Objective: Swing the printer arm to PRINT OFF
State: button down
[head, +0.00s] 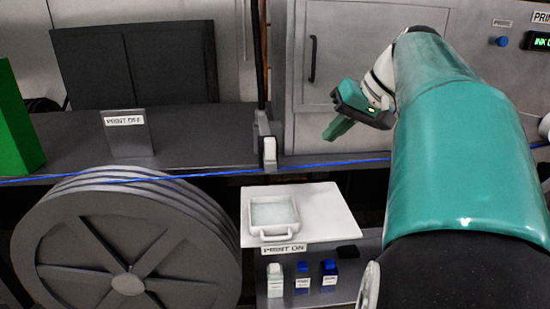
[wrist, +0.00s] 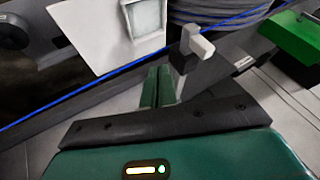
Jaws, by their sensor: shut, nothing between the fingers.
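The printer arm (head: 262,70) looks like a thin dark upright bar ending in a grey block with a white handle (head: 269,148). The white handle also shows in the wrist view (wrist: 196,42), just beyond and right of my fingertips. A PRINT OFF plate (head: 125,121) stands on the dark ledge to the left. A PRINT ON label (head: 283,248) is on the lower front, below a white tray. My gripper (head: 332,133) is right of the handle and apart from it. Its green fingers (wrist: 158,86) are shut and empty.
A blue cable (head: 200,177) runs across below the handle. A large grey reel (head: 125,245) stands front left. A white tray (head: 335,212) and several small bottles (head: 302,278) sit below. A green block (head: 18,120) is far left. The ledge between plate and handle is clear.

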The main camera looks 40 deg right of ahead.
jog(key=shift+f, duration=0.1)
jog(key=w+a+f, duration=0.5)
jog(key=w+f, duration=0.2)
jog(key=w, duration=0.1)
jog(key=shift+f, duration=0.4)
jog(key=shift+w+a, duration=0.1)
jog(key=shift+a, duration=0.1)
